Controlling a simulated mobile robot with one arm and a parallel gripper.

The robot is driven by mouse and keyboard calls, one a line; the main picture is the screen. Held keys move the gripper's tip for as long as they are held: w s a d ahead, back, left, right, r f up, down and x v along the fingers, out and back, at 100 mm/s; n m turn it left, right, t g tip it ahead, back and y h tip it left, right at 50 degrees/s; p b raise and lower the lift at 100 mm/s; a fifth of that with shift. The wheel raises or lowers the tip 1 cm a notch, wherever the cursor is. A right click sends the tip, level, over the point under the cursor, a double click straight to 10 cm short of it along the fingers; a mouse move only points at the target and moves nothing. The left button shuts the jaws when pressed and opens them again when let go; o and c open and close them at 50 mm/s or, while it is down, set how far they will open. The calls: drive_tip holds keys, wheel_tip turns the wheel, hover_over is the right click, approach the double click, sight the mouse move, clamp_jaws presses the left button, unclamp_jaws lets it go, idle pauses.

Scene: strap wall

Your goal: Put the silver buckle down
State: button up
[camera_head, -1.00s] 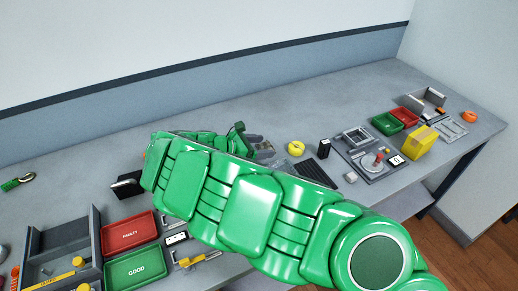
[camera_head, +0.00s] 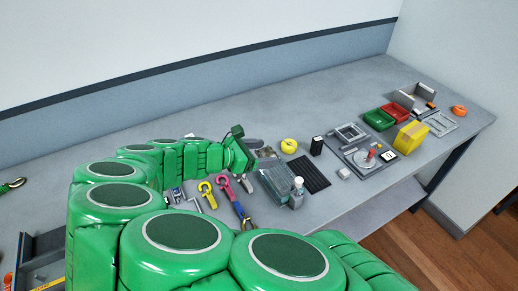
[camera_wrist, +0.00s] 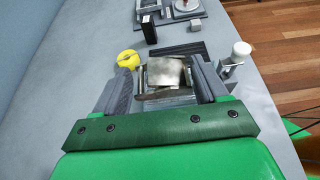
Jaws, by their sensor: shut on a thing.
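My gripper (camera_wrist: 164,88) is shut on the silver buckle (camera_wrist: 166,73), a shiny metal piece between its two dark grey fingers in the wrist view. In the head view my gripper (camera_head: 264,154) is at the end of my green arm, over the middle of the bench (camera_head: 270,110). The buckle is hard to make out there. I cannot tell whether the buckle touches anything below it.
A dark ribbed mat (camera_head: 309,173) and a greyish tray (camera_head: 277,178) lie just right of my gripper. Yellow and pink hooks (camera_head: 223,186) lie in front. The bench behind is clear.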

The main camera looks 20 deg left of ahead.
drive_tip(key=shift+s+d+r, duration=0.2)
drive_tip(key=shift+s+d, duration=0.1)
drive_tip(key=shift+s, duration=0.1)
drive_tip(key=w, duration=1)
hover_over(283, 119)
drive_tip(key=s, duration=0.2)
drive_tip(key=f, duration=0.7)
drive_tip(key=shift+s+d+f, duration=0.1)
drive_tip(key=shift+d, duration=0.15)
drive_tip(key=shift+w+a+f, duration=0.2)
drive_tip(key=shift+w+f, duration=0.3)
drive_tip(key=shift+f, duration=0.1)
drive_tip(key=shift+w+a+f, duration=0.15)
drive_tip(key=shift+w+f, duration=0.3)
drive_tip(key=shift+f, duration=1.7)
